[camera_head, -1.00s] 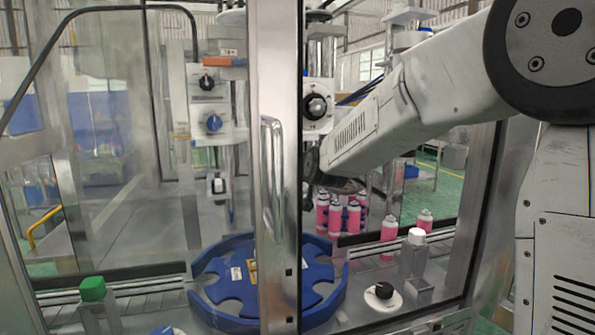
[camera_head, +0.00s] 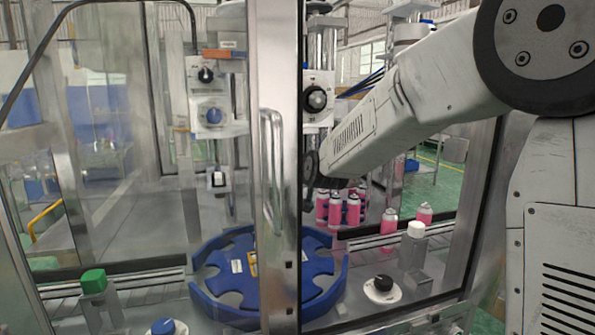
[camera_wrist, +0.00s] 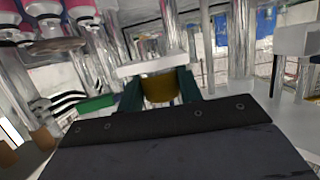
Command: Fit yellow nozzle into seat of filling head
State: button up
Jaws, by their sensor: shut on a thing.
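In the wrist view my gripper (camera_wrist: 160,84) is shut on the yellow nozzle (camera_wrist: 158,89), which shows as a dark yellow round piece between two dark green fingers. A white horizontal bar (camera_wrist: 152,67) crosses just beyond the nozzle, close to it in the picture; I cannot tell whether they touch. I cannot make out the seat of the filling head.
A blue star wheel (camera_head: 225,275) sits low in the machine. Several pink cans (camera_head: 337,209) stand behind my forearm. A door post with a handle (camera_head: 273,170) stands left of my arm. Metal columns (camera_wrist: 240,45) crowd the wrist view.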

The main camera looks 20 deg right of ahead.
jog(key=shift+f, duration=0.1)
jog(key=o, duration=1.2)
jog(key=shift+v, duration=3.9)
jog(key=shift+f, duration=0.1)
